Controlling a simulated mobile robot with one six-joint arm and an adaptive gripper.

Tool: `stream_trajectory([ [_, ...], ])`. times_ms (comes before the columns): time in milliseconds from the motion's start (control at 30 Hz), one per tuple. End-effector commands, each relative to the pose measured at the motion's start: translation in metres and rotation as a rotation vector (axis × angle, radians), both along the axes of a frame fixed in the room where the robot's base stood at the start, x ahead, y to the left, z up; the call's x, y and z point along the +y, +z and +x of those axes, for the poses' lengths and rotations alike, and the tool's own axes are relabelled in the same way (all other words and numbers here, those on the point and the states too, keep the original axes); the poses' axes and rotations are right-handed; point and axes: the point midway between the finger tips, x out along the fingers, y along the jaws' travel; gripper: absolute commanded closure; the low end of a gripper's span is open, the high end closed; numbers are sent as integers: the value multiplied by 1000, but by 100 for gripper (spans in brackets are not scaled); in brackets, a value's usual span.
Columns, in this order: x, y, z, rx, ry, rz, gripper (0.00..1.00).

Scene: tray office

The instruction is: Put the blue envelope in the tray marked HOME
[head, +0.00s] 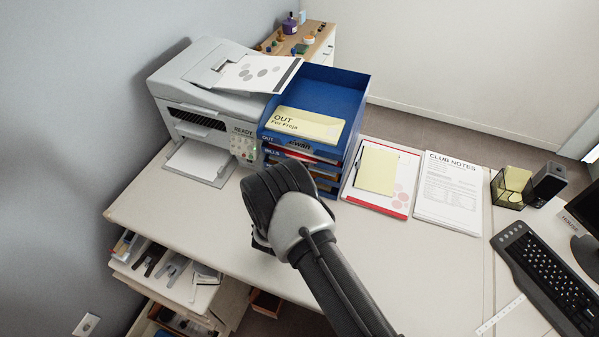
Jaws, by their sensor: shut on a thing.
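My gripper (262,240) is over the front part of the desk, just in front of the tray stack. Its fingers are mostly hidden behind my wrist. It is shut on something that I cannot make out. No blue envelope shows clearly. The blue tray stack (357,98) stands beside the printer. Its upper labels read OUT (267,139) and BILLS. My gripper hides the lower left front of the stack, and I cannot read a HOME label. A cream envelope (309,126) marked "OUT For Freja" lies in the top tray.
A printer (205,90) stands left of the stack. A clipboard with a yellow pad (377,169), a CLUB NOTES sheet (450,190), a pen holder (511,187) and a keyboard (548,275) lie to the right. Open drawers (165,275) stick out at lower left. The front middle desk is clear.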

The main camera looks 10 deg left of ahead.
Motion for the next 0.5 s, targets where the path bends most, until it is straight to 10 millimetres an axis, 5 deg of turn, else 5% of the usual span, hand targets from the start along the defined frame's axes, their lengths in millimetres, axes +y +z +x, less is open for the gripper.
stream_trajectory([
  [167,0,0,0,0,0,0,100],
  [200,0,0,0,0,0,0,90],
  [500,0,-1,0,1,0,0,70],
])
